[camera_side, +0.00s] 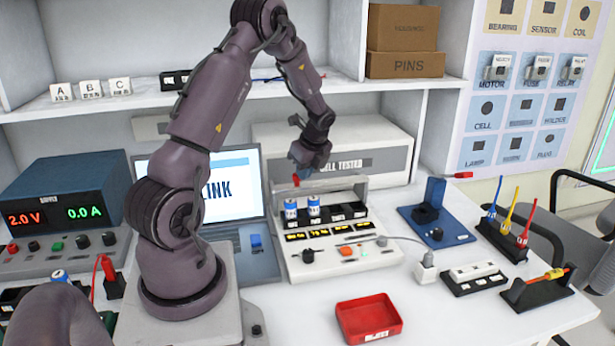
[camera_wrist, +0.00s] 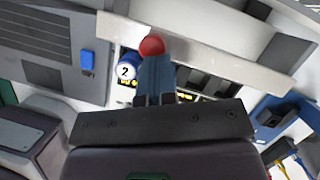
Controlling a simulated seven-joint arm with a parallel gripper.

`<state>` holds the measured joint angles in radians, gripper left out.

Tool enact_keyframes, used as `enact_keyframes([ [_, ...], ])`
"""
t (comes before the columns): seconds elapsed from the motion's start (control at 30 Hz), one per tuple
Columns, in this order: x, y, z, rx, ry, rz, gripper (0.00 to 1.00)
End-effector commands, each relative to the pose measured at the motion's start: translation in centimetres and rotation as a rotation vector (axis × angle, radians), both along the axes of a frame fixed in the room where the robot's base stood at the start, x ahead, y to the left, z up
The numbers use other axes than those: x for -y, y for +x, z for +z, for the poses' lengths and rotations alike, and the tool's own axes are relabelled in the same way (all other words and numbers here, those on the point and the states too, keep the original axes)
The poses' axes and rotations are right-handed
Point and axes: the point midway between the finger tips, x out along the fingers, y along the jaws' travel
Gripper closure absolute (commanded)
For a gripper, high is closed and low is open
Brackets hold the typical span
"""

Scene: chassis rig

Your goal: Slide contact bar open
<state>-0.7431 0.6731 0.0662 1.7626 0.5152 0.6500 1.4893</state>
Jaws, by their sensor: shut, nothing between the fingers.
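The contact bar (camera_side: 345,183) is a grey bar across the back of the white cell tester rig. A red knob (camera_side: 296,180) sits near its left end. In the wrist view the bar (camera_wrist: 225,62) runs diagonally and the red knob (camera_wrist: 151,45) shows just beyond my fingertips. My gripper (camera_side: 299,169) is shut and empty, pointing down just above the knob. In the wrist view my fingers (camera_wrist: 153,62) overlap the knob's lower edge; I cannot tell whether they touch it. Two blue-and-white cells (camera_side: 302,211) stand in the left slots; one, marked 2 (camera_wrist: 125,71), shows left of my fingers.
A laptop (camera_side: 240,190) stands left of the rig, and a white box (camera_side: 385,155) marked CELL TESTED stands behind it. A blue fixture (camera_side: 437,215) is to the right. An empty red tray (camera_side: 369,319) lies in front. White table is clear around the tray.

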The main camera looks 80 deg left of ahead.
Motion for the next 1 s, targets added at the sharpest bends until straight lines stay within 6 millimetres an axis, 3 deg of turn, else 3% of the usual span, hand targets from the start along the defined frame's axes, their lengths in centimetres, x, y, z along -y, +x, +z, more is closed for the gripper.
enact_keyframes([
  [0.37,0.5,0.1,-0.2,-0.005,-0.005,-0.001,1.00],
  [0.6,4.1,2.1,0.1,-0.003,-0.003,-0.007,1.00],
  [0.8,5.2,2.7,5.0,0.004,0.002,-0.003,1.00],
  [1.0,6.3,3.2,8.2,0.002,0.002,0.000,1.00],
])
